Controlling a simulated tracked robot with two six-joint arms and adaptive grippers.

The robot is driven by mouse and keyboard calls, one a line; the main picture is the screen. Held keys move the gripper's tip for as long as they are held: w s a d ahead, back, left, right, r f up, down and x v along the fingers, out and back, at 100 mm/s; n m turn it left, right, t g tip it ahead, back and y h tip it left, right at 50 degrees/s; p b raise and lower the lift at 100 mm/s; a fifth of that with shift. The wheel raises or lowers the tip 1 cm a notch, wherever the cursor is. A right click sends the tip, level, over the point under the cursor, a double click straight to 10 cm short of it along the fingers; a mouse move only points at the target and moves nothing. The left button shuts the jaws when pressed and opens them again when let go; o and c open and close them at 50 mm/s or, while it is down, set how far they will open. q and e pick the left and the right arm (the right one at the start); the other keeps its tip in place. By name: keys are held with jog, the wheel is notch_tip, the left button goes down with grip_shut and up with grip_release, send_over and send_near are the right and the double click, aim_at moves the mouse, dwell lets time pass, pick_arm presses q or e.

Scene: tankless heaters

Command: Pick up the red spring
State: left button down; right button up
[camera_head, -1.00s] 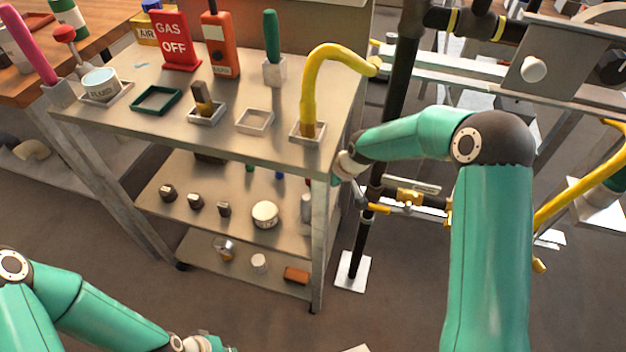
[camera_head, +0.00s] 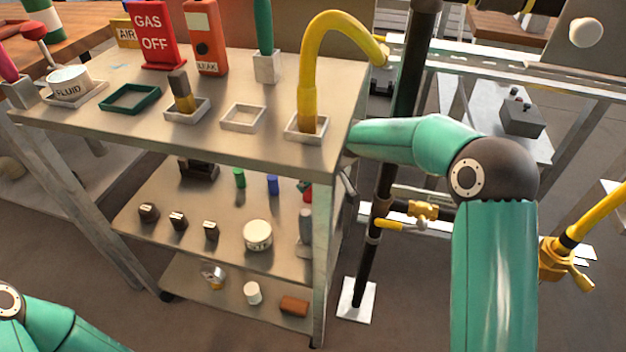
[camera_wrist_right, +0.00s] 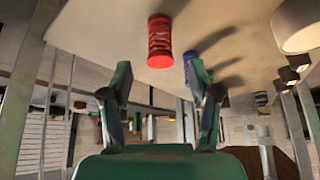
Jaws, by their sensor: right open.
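The red spring (camera_wrist_right: 160,42) stands in the right wrist view on a pale shelf, near the top middle. In the head view a small part of it (camera_head: 308,191) shows beside the cart's front right leg on the middle shelf. My right gripper (camera_wrist_right: 161,88) is open and empty, its two green fingers spread to either side below the spring in the wrist picture, apart from it. In the head view the right gripper is hidden behind the cart's right side. My left gripper is out of the head view; only part of that arm shows at bottom left.
A blue spring (camera_wrist_right: 191,66) stands close to the red one. The cart's leg (camera_head: 322,262) and top (camera_head: 215,140) bound the shelf. A green cylinder (camera_head: 239,178) and a white round tin (camera_head: 257,235) share it. A black pipe (camera_head: 375,240) stands right of the cart.

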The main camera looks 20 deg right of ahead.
jog(key=b+x, duration=0.2)
jog(key=x, duration=0.5)
jog(key=shift+f, duration=0.1)
grip_shut()
dwell(0.3)
